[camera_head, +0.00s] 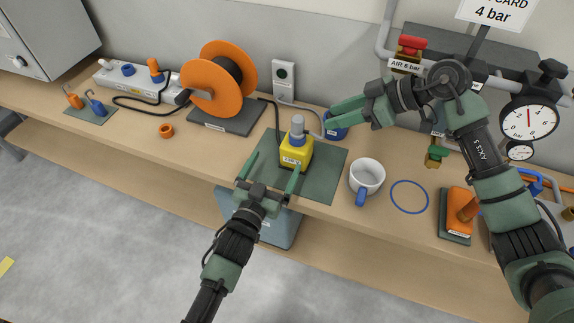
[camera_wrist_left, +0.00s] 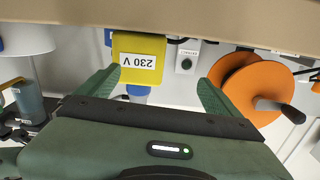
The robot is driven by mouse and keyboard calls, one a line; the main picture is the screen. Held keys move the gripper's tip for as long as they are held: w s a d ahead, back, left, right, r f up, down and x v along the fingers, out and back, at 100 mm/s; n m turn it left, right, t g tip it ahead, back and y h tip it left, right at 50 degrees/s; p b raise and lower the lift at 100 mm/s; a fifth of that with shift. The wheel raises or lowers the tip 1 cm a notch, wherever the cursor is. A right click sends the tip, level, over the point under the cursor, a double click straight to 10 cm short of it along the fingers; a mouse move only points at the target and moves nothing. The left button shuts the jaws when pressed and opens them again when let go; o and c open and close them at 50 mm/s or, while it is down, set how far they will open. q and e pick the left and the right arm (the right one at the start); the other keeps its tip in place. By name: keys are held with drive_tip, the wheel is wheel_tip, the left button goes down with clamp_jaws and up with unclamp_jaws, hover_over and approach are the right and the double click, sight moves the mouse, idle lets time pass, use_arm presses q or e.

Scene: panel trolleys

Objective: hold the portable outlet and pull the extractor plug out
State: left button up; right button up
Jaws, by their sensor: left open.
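The portable outlet is a yellow box (camera_head: 295,154) on a dark green mat (camera_head: 322,179). It also shows upside down in the left wrist view (camera_wrist_left: 122,46), labelled 230 V. A grey plug (camera_head: 297,127) stands upright in the blue socket on its top. My left gripper (camera_head: 270,172) is open at the near side of the outlet, with one finger towards each side. In the left wrist view the outlet is ahead between the fingertips (camera_wrist_left: 158,82), with no clear contact. My right gripper (camera_head: 333,117) is open and appears empty, to the right of the plug and apart from it.
An orange cable reel (camera_head: 212,88) stands behind left. A blue labelled container (camera_head: 338,131) is by the right gripper. A white mug (camera_head: 367,174) with a blue handle and a blue ring (camera_head: 409,197) lie right. A wall box (camera_head: 284,77) and gauges (camera_head: 529,121) are behind.

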sight(297, 145)
use_arm(q)
drive_tip(key=d, duration=0.1)
drive_tip(key=d+r, duration=0.1)
drive_tip(key=d, duration=0.1)
drive_tip(key=shift+s+n, duration=0.15)
drive_tip(key=shift+n, duration=0.15)
drive_tip(key=shift+w+d+r, duration=0.1)
drive_tip(key=shift+w+d, duration=0.15)
drive_tip(key=shift+d, duration=0.05)
drive_tip(key=shift+x, duration=3.55)
drive_tip(key=c, duration=1.8)
drive_tip(key=o, duration=1)
drive_tip(key=c, duration=0.8)
